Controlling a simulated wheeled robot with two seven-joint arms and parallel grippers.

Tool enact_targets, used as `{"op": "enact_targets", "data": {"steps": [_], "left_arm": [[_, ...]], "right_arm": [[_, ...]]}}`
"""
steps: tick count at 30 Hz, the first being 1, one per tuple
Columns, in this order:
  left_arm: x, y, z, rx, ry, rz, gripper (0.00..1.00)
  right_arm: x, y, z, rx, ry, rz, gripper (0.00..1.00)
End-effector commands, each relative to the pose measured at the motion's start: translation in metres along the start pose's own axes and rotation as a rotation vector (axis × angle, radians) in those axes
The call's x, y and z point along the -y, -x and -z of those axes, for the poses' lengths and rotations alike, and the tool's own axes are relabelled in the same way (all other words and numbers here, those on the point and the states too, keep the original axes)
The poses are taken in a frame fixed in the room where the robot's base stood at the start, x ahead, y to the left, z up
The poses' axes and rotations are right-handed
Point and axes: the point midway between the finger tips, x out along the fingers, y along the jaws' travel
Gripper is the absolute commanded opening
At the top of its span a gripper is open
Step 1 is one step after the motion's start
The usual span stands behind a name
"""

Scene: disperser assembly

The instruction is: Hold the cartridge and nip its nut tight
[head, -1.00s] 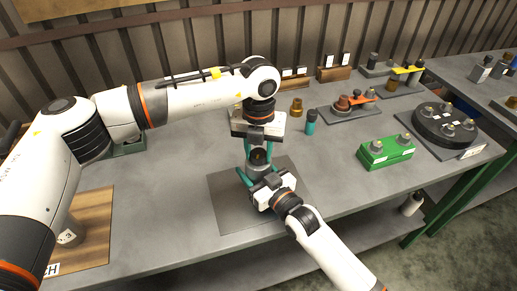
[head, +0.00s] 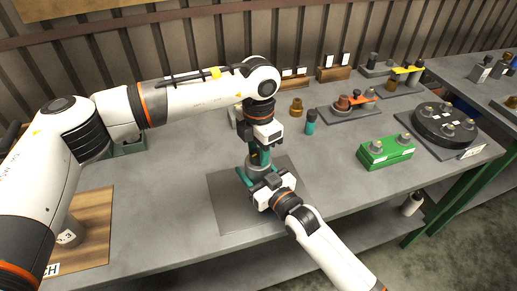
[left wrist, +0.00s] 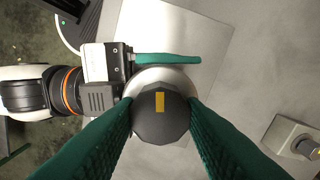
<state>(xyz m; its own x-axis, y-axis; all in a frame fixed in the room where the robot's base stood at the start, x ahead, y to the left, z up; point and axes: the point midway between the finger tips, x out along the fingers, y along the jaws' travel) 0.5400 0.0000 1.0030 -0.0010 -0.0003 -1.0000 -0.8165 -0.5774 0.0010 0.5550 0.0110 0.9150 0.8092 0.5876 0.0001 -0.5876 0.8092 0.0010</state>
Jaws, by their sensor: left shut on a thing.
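The cartridge (head: 258,171), a grey round body, stands upright over the dark mat, with its pale rim (left wrist: 160,75) showing in the left wrist view. Its nut (left wrist: 158,124) is dark and faceted, with a yellow mark on top. My left gripper (head: 259,156) points down from above. Its teal fingers are shut on the nut, one on each side, and largely hide it in the head view. My right gripper (head: 247,176) reaches in from the front at cartridge height. One teal finger (left wrist: 168,59) lies along the cartridge's side; the other is hidden in the left wrist view.
The mat (head: 232,208) lies on the grey bench. A teal-and-dark bottle (head: 311,123), a brass fitting (head: 296,107), a green block (head: 386,152) and a black round holder (head: 444,125) stand to the right. A wooden board (head: 92,232) lies at left.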

Motion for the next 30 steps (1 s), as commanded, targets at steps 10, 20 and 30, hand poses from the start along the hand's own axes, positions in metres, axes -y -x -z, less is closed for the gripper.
{"op": "enact_targets", "data": {"steps": [10,20,30], "left_arm": [[0.0007,0.0011,-0.0003,0.0,-0.056,0.001,0.13],[0.001,0.0012,-0.0003,0.0,-0.057,0.002,0.13],[0.0005,0.0004,-0.0002,0.0,-0.056,0.001,0.58]], "right_arm": [[0.0011,0.0005,0.0019,-0.005,-0.002,0.002,0.21],[0.0012,0.0005,0.002,-0.005,-0.002,0.002,0.21],[0.0007,0.0005,0.0019,-0.005,-0.001,0.001,0.21]]}}
